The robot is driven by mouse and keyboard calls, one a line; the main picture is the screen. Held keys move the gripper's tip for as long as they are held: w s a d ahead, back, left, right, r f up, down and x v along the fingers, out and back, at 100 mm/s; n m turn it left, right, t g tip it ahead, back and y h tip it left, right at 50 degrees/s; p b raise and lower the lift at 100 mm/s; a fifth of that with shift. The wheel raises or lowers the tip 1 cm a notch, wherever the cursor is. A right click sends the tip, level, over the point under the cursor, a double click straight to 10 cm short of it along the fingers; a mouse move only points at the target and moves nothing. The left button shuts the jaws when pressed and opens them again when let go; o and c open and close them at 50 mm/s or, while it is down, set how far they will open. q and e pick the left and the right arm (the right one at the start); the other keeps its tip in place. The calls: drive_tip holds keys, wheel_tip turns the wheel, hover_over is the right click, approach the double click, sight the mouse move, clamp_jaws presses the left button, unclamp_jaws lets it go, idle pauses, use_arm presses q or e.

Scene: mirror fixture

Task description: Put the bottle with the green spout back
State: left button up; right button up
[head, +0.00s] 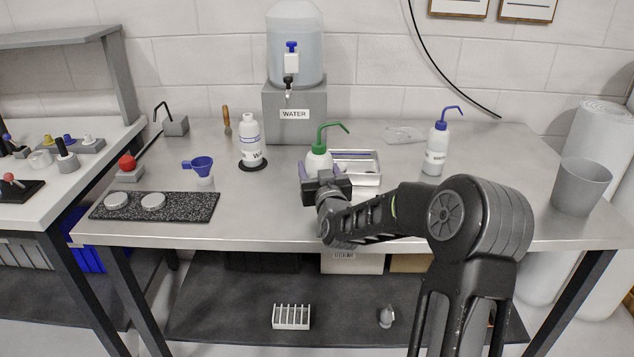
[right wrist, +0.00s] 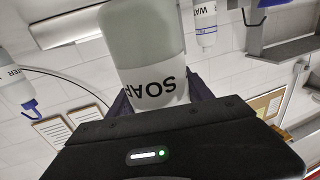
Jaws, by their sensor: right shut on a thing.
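The bottle with the green spout (head: 319,159) is near the middle of the bench in the head view, upright, its spout pointing right. My right gripper (head: 320,174) is shut on its body and hides its lower part. In the right wrist view the bottle (right wrist: 145,45) fills the space between the fingers, with a SOAP label upside down in the picture. I cannot tell whether its base touches the bench. A shallow metal tray (head: 368,179) is just right of and behind the bottle. My left gripper is not in view.
An open white bottle (head: 250,141) stands on a black round base (head: 252,165) to the left. A water tank (head: 295,48) on a grey stand (head: 294,113) is behind.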

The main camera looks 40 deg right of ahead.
drive_tip(key=shift+f, duration=1.9)
drive_tip(key=shift+r, duration=0.1)
drive_tip(key=shift+f, duration=0.2)
drive_tip(key=o, duration=1)
drive_tip(key=shift+c, duration=0.2)
